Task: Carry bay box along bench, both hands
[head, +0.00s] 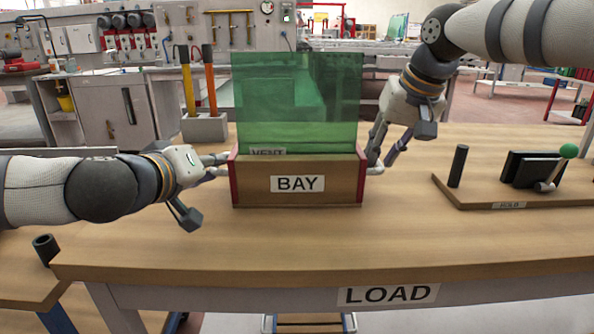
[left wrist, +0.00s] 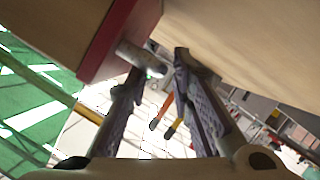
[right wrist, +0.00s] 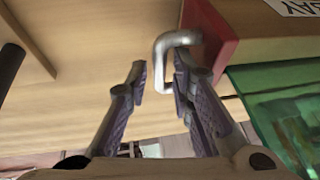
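The bay box (head: 314,191), a wooden box with red end panels and a BAY label, stands upright on the bench (head: 300,236). A green glass pane (head: 297,100) stands up in it. My left gripper (head: 216,166) is at the box's left end; in the left wrist view its fingers are apart, with the metal handle (left wrist: 143,60) between or just beyond the tips. My right gripper (head: 376,160) is at the right end; in the right wrist view its fingers are apart, with the bent metal handle (right wrist: 159,66) between the tips. Neither grip looks closed.
A wooden fixture (head: 520,197) with a black post, dark block and green-knobbed lever sits at the bench's right. A grey holder (head: 204,128) with orange and yellow-handled tools stands behind the box at left. Bench surface in front of the box is clear, above the LOAD label (head: 388,294).

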